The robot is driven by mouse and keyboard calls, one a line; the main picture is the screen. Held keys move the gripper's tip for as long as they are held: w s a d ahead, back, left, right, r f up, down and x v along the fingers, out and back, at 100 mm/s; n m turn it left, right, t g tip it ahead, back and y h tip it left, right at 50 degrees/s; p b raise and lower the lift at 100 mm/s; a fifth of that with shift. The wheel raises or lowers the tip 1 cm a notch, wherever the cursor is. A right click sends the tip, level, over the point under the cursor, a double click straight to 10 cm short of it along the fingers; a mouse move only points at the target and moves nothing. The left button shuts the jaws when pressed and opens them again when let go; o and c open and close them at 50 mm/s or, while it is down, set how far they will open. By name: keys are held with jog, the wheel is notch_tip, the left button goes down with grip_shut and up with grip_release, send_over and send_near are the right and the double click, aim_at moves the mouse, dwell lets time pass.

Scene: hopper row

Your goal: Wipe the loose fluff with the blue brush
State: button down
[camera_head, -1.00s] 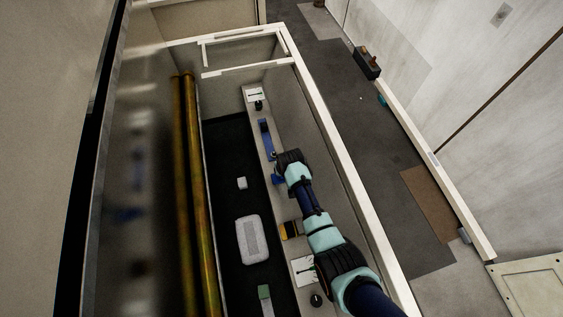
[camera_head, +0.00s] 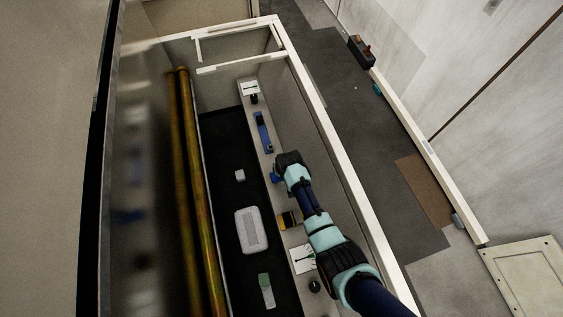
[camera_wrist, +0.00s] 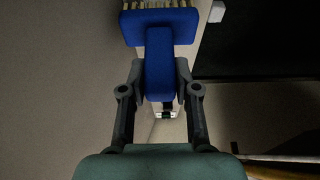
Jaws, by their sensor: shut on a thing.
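The blue brush (camera_wrist: 159,28) fills the top of the wrist view, with pale bristles at its upper edge. My gripper (camera_wrist: 160,78) is shut on its blue handle, one finger on each side. In the head view my gripper (camera_head: 281,170) is over the light ledge on the right of the dark trough, with a bit of blue showing beside it. I cannot make out loose fluff for certain in either view.
The dark trough floor (camera_head: 221,137) holds a small white block (camera_head: 240,175), a pale rounded box (camera_head: 245,231) and a green-and-white item (camera_head: 266,291). The ledge bears another blue item (camera_head: 264,132) and a yellow-black item (camera_head: 289,220). A pale rim (camera_head: 335,145) bounds the right.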

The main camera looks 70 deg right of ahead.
jog(key=shift+f+b, duration=0.35)
jog(key=shift+f, duration=0.15)
jog(key=shift+r, duration=0.1)
jog(key=shift+s+a+r+p, duration=0.1)
jog(key=shift+s+a+p, duration=0.15)
jog(key=shift+p, duration=0.25)
jog(key=shift+s+a+f+p, duration=0.2)
jog(key=shift+s+a+p, duration=0.45)
jog(key=shift+a, duration=0.15)
jog(key=shift+s+a+f+p, duration=0.2)
jog(key=shift+s+a+p, duration=0.35)
jog(key=shift+a, duration=0.2)
jog(key=shift+r, duration=0.1)
jog(key=shift+r+p, duration=0.1)
jog(key=shift+p, duration=0.25)
jog(key=shift+w, duration=0.1)
